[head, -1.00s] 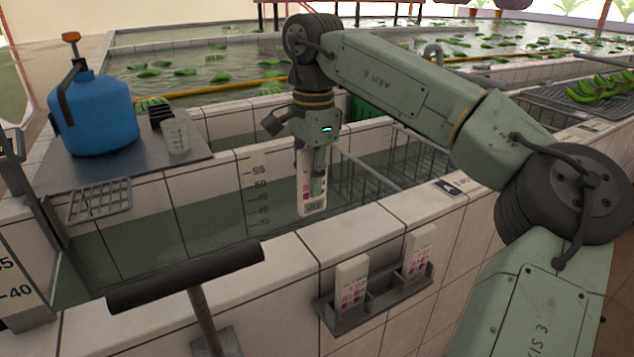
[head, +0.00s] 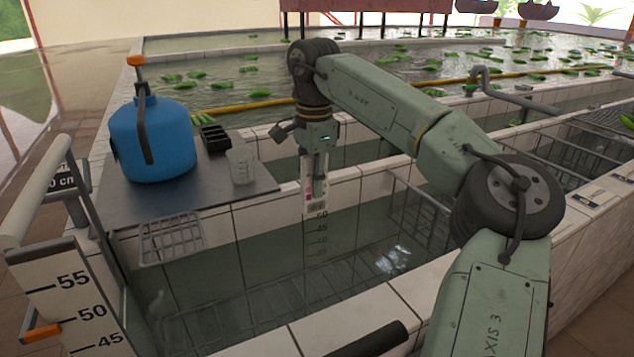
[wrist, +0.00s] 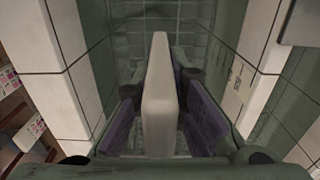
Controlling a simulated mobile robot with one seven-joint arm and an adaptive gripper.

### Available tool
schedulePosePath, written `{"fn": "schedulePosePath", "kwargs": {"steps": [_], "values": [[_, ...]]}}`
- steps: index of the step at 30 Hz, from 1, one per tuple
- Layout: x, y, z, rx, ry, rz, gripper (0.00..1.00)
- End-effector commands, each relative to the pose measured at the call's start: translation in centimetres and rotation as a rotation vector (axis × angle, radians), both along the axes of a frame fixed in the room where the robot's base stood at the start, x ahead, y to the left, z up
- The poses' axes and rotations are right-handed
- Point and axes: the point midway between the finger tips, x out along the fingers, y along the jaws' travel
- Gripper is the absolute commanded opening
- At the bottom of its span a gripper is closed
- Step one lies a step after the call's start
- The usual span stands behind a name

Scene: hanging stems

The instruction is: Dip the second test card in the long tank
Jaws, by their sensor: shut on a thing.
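My gripper (head: 314,182) is shut on a white test card (head: 309,197), which hangs upright with colour patches and a dark label at its lower end. In the wrist view the pale card edge (wrist: 160,95) stands between the purple finger pads. The card is over the tiled tank (head: 262,222) with the depth scale on its inner far wall. The card's lower end shows clear against that wall; its gap to the water is hard to judge. Other test cards (wrist: 35,125) show at the left of the wrist view.
A blue canister (head: 152,138), dark tray (head: 214,138) and clear beaker (head: 241,166) stand on a metal shelf left of my gripper. Wire racks (head: 172,240) sit at the tank. A big scale board (head: 78,300) stands at the lower left.

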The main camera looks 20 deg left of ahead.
Motion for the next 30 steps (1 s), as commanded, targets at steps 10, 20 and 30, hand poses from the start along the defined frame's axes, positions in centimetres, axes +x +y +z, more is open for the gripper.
{"fn": "schedulePosePath", "kwargs": {"steps": [10,20,30], "values": [[0.2,0.1,-1.5,-0.004,0.0,-0.001,0.0],[0.1,0.1,-5.4,-0.003,0.001,0.0,0.0],[0.1,0.1,-9.5,-0.003,0.001,0.0,0.0]]}}
